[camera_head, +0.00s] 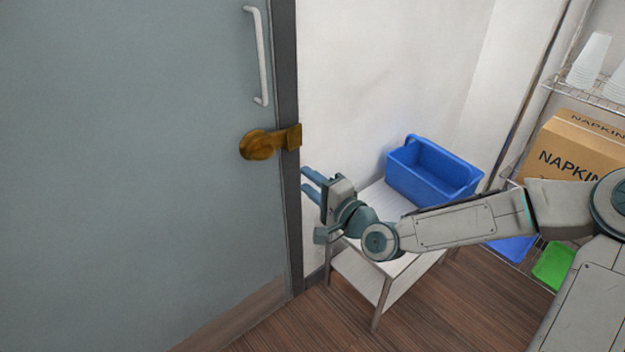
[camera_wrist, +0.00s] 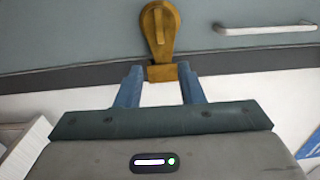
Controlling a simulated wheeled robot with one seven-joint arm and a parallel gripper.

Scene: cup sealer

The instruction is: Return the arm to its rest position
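My gripper (camera_head: 307,181) is stretched out toward the grey-blue door, in front of the door's right edge and just below the brass latch (camera_head: 262,146). In the wrist view its two blue fingers (camera_wrist: 158,84) stand apart with nothing between them in their grip. The brass latch (camera_wrist: 158,35) shows beyond the fingertips, with its lower block seen in line with the gap. The fingers look apart from the latch, though the exact distance is hard to tell. My arm reaches in from the right, above a small white table.
A blue bin (camera_head: 432,172) stands on the white table (camera_head: 372,205) under my arm. The door (camera_head: 140,150) has a white handle (camera_head: 258,55). At right, a wire shelf holds napkin boxes (camera_head: 575,150) and clear cups (camera_head: 590,60). A green bin (camera_head: 553,266) sits low.

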